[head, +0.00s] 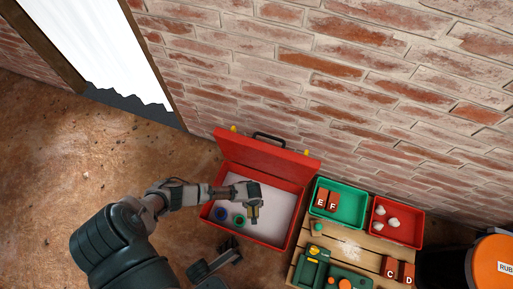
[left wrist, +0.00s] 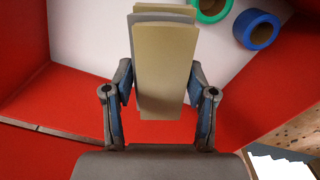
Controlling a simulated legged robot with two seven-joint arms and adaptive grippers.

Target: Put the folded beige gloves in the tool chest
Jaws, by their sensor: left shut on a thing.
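The red tool chest (head: 262,160) stands open on the floor against the brick wall, its lid raised at the back. My left gripper (head: 254,202) reaches over it from the left. In the left wrist view my left gripper (left wrist: 160,84) is shut on the folded beige gloves (left wrist: 163,50), a flat layered stack with a grey layer. The gloves (head: 255,213) show small in the head view, above the chest's pale floor. Whether they touch the floor I cannot tell. The chest's red wall (left wrist: 275,95) fills the sides of the wrist view.
A blue roll (head: 220,213) and a green roll (head: 239,220) lie in the chest's left part. Right of the chest are a green bin (head: 350,208) with blocks E and F, a red bin (head: 406,239), and a wooden surface (head: 345,250) with tools.

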